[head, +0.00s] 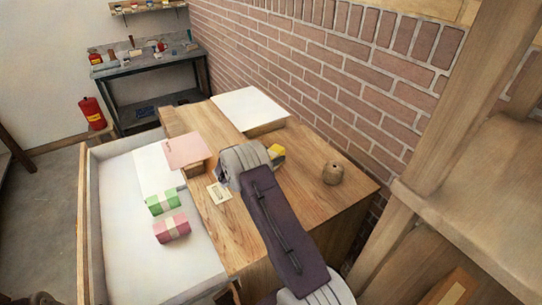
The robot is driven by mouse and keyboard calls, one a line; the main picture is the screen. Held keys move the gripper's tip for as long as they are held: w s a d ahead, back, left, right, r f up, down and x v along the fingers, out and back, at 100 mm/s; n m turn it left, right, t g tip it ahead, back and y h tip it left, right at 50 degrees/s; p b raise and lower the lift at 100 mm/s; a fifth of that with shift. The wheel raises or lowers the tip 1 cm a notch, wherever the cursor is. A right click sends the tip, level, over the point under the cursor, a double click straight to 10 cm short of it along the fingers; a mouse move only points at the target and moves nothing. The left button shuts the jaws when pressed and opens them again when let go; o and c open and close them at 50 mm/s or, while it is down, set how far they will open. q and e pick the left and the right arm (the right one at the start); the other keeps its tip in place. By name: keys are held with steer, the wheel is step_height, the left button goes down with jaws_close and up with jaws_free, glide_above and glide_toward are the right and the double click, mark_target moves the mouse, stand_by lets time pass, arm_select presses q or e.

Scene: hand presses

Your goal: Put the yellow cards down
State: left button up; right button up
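A small yellow block, which looks like the yellow cards (277,151), shows just right of the wrist of my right arm, over the wooden table. My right gripper (243,162) is at the middle of the table, seen from behind and above. Its wrist hides the fingers, so I cannot tell whether they are open or shut on the cards. The wrist also partly hides the cards, and I cannot tell whether they touch the table. My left gripper is not in view.
A pink pad (185,151), a small printed card (219,193) and a ball of twine (333,173) are on the wooden table (228,235). A white slab (248,108) is at the back. Green (161,202) and pink (172,229) banded bundles lie in the white tray (125,265).

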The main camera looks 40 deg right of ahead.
steer(key=shift+r+p, duration=0.4)
steer(key=b+v, duration=0.1)
steer(key=v, duration=1)
steer(key=shift+a, duration=0.45)
steer(key=shift+s, duration=0.15)
